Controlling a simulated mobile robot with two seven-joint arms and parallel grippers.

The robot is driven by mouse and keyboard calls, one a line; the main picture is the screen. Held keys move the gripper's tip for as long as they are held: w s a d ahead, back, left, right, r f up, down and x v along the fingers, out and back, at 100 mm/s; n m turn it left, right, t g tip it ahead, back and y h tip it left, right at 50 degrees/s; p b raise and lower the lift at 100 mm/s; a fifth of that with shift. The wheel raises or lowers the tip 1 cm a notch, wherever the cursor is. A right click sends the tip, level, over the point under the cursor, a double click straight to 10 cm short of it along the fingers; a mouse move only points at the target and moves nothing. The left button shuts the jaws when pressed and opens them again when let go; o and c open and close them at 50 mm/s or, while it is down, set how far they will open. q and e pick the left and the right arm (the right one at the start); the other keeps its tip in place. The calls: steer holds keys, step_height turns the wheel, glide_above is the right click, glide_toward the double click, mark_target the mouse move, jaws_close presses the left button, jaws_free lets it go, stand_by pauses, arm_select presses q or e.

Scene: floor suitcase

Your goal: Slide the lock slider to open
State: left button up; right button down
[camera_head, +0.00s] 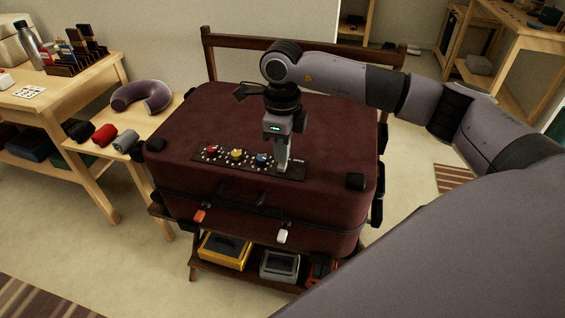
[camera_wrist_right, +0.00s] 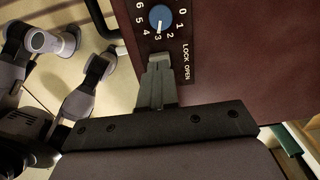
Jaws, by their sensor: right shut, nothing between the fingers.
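The closed maroon suitcase (camera_head: 225,120) lies flat on a dark wooden rack. On its top, a black lock panel (camera_head: 222,164) carries a red dial (camera_head: 212,149), a yellow dial (camera_head: 236,154) and a blue dial (camera_head: 262,159). In the wrist view the blue dial (camera_wrist_right: 160,18) has its white mark towards 3, and the "LOCK OPEN" lettering (camera_wrist_right: 187,60) shows beside my fingers. My right gripper (camera_head: 283,168) points down at the panel's right end, shut and empty; its fingertips (camera_wrist_right: 158,64) are beside the lettering. The lock slider is not visible, perhaps behind the fingers. My left gripper is not in view.
A neck pillow (camera_head: 141,97) and rolled cloths (camera_head: 104,134) lie on the low bench at left. Boxes stand on the rack's lower shelf.

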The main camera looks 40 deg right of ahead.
mark_target(298, 173)
steer(key=shift+f, duration=0.3)
stand_by(0.5)
steer(key=shift+f+b, duration=0.4)
steer(key=shift+b, duration=0.05)
steer(key=shift+s+d, duration=0.1)
steer(key=shift+s+d+f, duration=0.15)
steer(key=shift+s+d, duration=0.85)
steer(key=shift+s, duration=0.3)
steer(key=shift+d+r+p, duration=0.1)
steer(key=shift+r+p, duration=0.65)
steer(key=shift+r, duration=0.1)
step_height(298, 173, up, 5)
steer(key=p, duration=0.3)
steer(key=shift+w+f, duration=0.1)
steer(key=shift+f, duration=0.05)
